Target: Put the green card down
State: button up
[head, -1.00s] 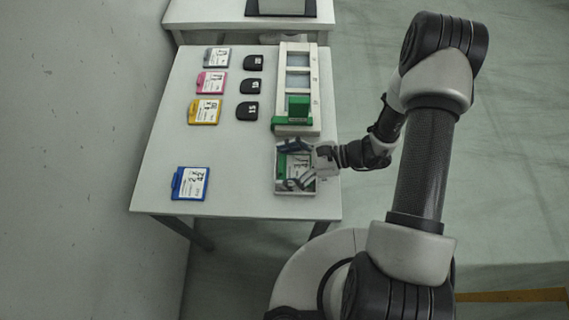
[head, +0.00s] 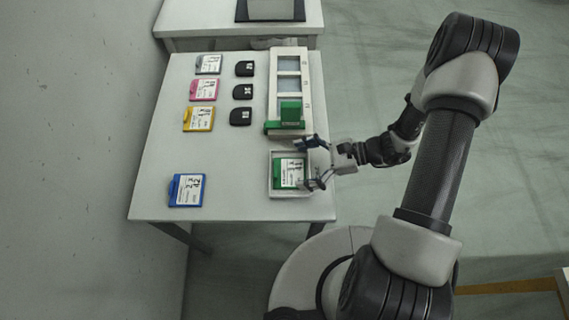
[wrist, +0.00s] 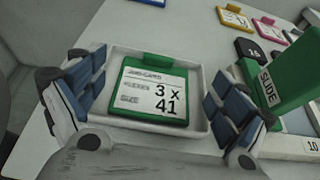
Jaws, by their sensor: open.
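The green card (head: 289,172) lies flat in a shallow white tray (head: 290,196) at the right front of the table. My gripper (head: 309,163) is open at the tray's right side. In the wrist view its blue-padded fingers (wrist: 160,105) stand wide apart on either side of the card, with nothing between them touching it.
A white frame with windows and a green slide block (head: 290,112) stands just behind the tray. A blue card (head: 187,190) lies front left. Yellow (head: 198,119), pink (head: 203,90) and grey-blue (head: 208,64) cards line the left, beside black pieces (head: 241,116). The table's front middle is clear.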

jog(key=p+v, duration=0.1)
jog(key=v, duration=0.4)
jog(key=shift+d, duration=0.1)
jog(key=shift+r, duration=0.15)
jog(key=s+d+r+n+t+h, duration=0.1)
jog(key=s+r+n+h, duration=0.3)
jog(key=r, duration=0.6)
jog(key=s+d+r+n+t+h, duration=0.1)
jog(key=s+r+n+h, duration=0.3)
jog(key=r+n, duration=0.4)
jog(key=s+d+r+n+t+h, duration=0.1)
jog(key=s+r+n+h, duration=0.4)
jog(key=r, duration=0.7)
jog(key=shift+n+t, duration=0.7)
jog(key=shift+s, duration=0.15)
jog(key=shift+a, duration=0.1)
